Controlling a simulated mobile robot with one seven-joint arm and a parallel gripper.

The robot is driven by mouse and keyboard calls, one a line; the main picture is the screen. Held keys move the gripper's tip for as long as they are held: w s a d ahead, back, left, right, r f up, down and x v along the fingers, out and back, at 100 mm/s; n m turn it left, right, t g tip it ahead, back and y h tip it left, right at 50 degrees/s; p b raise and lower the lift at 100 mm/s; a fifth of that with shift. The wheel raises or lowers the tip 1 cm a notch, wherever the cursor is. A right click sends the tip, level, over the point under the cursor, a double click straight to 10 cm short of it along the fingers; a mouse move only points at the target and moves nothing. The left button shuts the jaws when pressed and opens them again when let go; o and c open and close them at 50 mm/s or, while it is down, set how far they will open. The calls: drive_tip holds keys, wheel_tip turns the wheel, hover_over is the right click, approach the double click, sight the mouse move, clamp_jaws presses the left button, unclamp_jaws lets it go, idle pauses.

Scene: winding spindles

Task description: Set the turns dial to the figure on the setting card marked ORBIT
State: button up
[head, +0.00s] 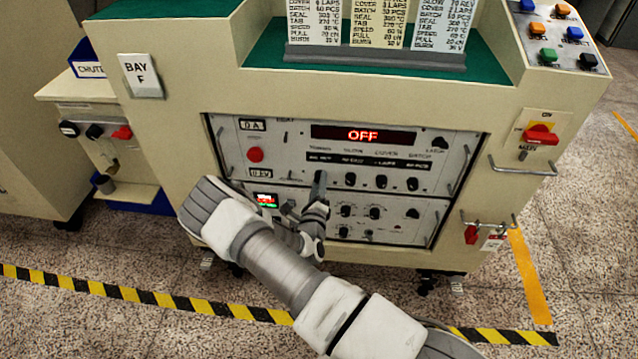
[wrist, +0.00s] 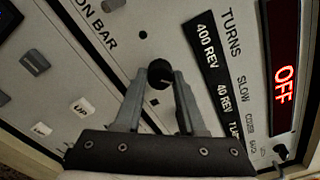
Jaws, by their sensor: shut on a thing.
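My gripper (wrist: 160,85) is shut on a round black knob, the turns dial (wrist: 159,70), on the machine's front panel. The label TURNS (wrist: 231,33) and a readout strip (wrist: 208,55) reading 400 REV lie beside it in the wrist view. In the head view my gripper (head: 319,178) is at the leftmost of the row of knobs and hides that dial. Three setting cards (head: 377,22) stand in a rack at the top. Their headings are cut off, so I cannot tell which is marked ORBIT.
A red display (head: 363,134) above the knobs reads OFF. More knobs (head: 381,182) sit close to the right of my gripper. A red button (head: 255,154) is at the left, and metal handles (head: 465,165) flank the panel. A red main switch (head: 541,135) is at the right.

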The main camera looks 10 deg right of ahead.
clamp_jaws()
drive_tip(key=shift+n, duration=0.4)
drive_tip(key=n+p, duration=0.3)
drive_tip(key=n, duration=0.8)
drive_tip(key=shift+p, duration=0.3)
drive_tip(key=o, duration=0.9)
unclamp_jaws()
drive_tip(key=shift+o, duration=0.2)
